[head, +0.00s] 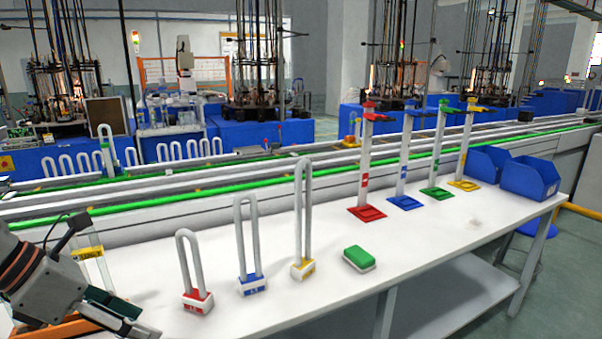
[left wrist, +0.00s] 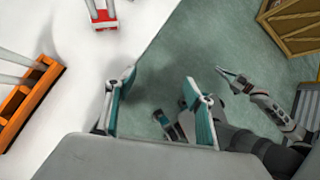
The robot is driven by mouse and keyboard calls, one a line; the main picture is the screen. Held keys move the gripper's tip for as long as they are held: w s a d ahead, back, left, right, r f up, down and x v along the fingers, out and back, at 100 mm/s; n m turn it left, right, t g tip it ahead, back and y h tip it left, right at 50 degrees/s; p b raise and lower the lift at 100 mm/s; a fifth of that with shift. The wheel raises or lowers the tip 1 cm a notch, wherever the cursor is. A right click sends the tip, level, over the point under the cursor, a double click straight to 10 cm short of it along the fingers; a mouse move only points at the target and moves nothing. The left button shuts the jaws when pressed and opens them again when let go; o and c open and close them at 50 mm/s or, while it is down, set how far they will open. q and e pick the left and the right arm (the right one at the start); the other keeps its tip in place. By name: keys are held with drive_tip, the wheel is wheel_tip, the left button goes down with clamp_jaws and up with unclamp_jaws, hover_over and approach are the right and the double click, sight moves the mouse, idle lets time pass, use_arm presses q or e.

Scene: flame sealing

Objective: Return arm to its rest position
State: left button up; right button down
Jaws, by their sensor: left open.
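My left gripper (head: 138,326) is at the lower left of the head view, low beside the near edge of the white table. In the left wrist view its two teal-lined fingers (left wrist: 160,95) stand apart with nothing between them. Below them is grey-green floor beyond the table edge. My right arm shows at the right of the left wrist view; its gripper (left wrist: 230,77) is small and its opening is unclear. It is outside the head view.
U-shaped tubes on red (head: 197,301), blue (head: 252,284) and yellow (head: 302,268) bases stand on the white table (head: 330,305). A green-topped block (head: 359,258), coloured stands and blue bins (head: 530,178) lie rightward. An orange rack (left wrist: 28,103) is near my left gripper. A wooden crate (left wrist: 293,28) stands on the floor.

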use_arm(q)
drive_tip(key=d+r+n+h+p, duration=0.2)
drive_tip(key=d+n+h, duration=0.4)
drive_tip(key=d+h, duration=0.75)
drive_tip(key=w+a+f+n+t+y+p, duration=0.1)
drive_tip(key=w+f+n+t+y, duration=0.35)
drive_tip(key=n, duration=0.45)
drive_tip(key=w+a+f+n+t+y+p, duration=0.1)
drive_tip(key=w+f+n+t+y, duration=0.15)
drive_tip(key=f+n+t, duration=0.4)
drive_tip(key=s+a+f+n+y, duration=0.25)
drive_tip(key=f+n+y, duration=0.35)
drive_tip(key=f+n, duration=0.35)
drive_tip(key=s+d+f+n+g+y+p, duration=0.1)
drive_tip(key=s+f+n+g+y, duration=0.2)
drive_tip(key=s+f, duration=1.1)
wheel_tip(320, 180, down, 4)
drive_tip(key=n+g, duration=0.2)
drive_tip(key=n, duration=0.2)
drive_tip(key=shift+s+n+y+p, duration=0.3)
drive_tip(key=shift+s+y+p, duration=0.05)
use_arm(e)
drive_tip(key=r, duration=0.1)
drive_tip(key=a+r, duration=0.1)
drive_tip(key=r, duration=0.1)
drive_tip(key=shift+s+a+r, duration=0.1)
drive_tip(key=shift+a+r, duration=0.05)
drive_tip(key=shift+r, duration=0.1)
